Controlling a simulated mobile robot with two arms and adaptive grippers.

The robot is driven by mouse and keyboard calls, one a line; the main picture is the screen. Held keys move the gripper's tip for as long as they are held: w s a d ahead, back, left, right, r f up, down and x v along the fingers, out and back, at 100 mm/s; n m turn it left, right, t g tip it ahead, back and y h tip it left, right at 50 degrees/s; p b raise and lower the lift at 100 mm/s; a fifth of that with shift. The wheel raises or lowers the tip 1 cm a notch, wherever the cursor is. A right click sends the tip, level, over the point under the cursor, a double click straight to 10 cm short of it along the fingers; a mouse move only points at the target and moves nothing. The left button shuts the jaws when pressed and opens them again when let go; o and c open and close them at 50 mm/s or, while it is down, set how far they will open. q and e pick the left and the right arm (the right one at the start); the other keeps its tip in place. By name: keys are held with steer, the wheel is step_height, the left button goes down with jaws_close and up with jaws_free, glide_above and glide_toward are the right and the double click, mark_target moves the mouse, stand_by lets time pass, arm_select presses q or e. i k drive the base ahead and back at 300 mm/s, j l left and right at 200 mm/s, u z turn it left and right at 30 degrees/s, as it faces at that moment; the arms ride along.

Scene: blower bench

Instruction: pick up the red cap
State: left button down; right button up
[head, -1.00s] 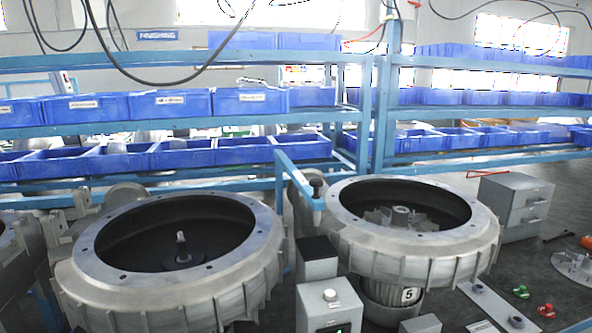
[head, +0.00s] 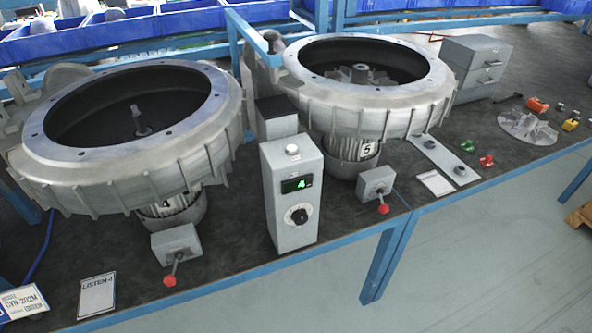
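A small red cap (head: 487,160) lies on the dark bench top, right of the grey plate with two dark knobs. A similar small green cap (head: 467,145) lies just behind and left of it, apart from it. Neither of my grippers is in view. Nothing covers the red cap.
Two large grey blower housings (head: 228,108) (head: 432,98) stand on the bench, with a grey control box (head: 291,205) between them. Two small boxes (head: 177,243) (head: 375,182) have red-knobbed levers. An impeller (head: 528,128) and the flat plate (head: 445,158) lie near the caps.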

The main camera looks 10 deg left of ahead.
mark_target(487, 162)
steer(key=i+l, duration=0.15)
steer(key=l, duration=0.2)
steer(key=i+l, duration=0.15)
steer(key=l, duration=0.2)
steer(key=i+l, duration=0.15)
steer(key=l, duration=0.2)
steer(key=i+l, duration=0.15)
steer(key=l, duration=0.2)
steer(key=i+l, duration=0.1)
steer(key=l, duration=0.25)
steer(key=i+l, duration=0.15)
steer(key=l, duration=0.2)
